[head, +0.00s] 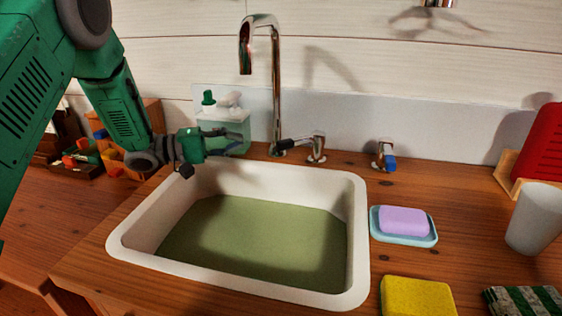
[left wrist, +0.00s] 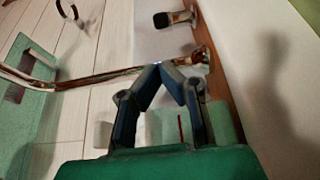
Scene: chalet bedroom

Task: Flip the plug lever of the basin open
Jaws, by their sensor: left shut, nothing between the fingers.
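The white basin (head: 357,230) is set in a wooden counter and holds murky green water. Behind its rim, right of the faucet, a chrome lever with a dark handle (head: 292,143) points left. Farther right is a chrome fitting with a blue handle (head: 389,161). No label shows which is the plug lever. The dark-ended lever also shows at the top of the left wrist view (left wrist: 163,19). My left gripper (head: 238,146) is shut and empty, over the basin's back-left corner, left of the faucet. Its fingertips meet in the left wrist view (left wrist: 171,68), apart from the lever. My right gripper is not visible.
The tall chrome faucet (head: 276,95) stands between my left gripper and the dark-handled lever. A soap caddy (head: 236,128) is just behind the gripper. A purple soap (head: 404,220) on a blue dish, a yellow sponge (head: 417,298) and a cup (head: 536,218) are at the right.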

